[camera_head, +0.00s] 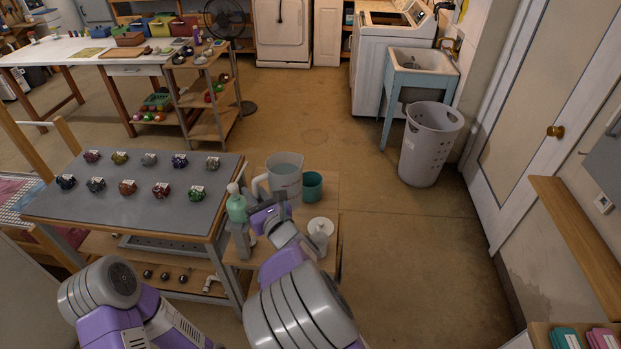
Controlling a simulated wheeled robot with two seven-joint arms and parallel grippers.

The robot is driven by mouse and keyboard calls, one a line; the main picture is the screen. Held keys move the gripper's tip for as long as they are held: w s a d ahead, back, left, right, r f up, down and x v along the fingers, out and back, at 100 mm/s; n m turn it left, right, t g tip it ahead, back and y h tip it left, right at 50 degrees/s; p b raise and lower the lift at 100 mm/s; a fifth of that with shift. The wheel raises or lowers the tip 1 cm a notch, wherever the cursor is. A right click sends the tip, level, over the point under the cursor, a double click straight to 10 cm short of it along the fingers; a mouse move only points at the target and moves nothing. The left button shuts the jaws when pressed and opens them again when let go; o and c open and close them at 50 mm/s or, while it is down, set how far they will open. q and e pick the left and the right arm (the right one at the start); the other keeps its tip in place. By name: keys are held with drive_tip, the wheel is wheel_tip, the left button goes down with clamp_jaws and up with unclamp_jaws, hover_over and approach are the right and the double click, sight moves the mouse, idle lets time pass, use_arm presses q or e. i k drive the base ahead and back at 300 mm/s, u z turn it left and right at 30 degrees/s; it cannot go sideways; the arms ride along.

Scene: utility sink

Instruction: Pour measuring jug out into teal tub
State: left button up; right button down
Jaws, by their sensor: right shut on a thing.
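The measuring jug (287,177) is a translucent grey pitcher with its handle on the left. It looks upright at the small side table, and its top shows a pale bluish inside. The teal tub (312,187) is a small round cup-like container just to the right of the jug. My right gripper (272,207) is shut on the measuring jug at its near side; the fingertips are partly hidden. Whether the jug touches the table is hard to tell. My left arm shows at the bottom left, but its gripper is out of view.
A grey-topped table (130,205) with several small labelled items adjoins on the left. A grey basket (428,150) and open floor lie to the right.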

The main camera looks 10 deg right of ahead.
sight(312, 181)
drive_tip(key=i, duration=1)
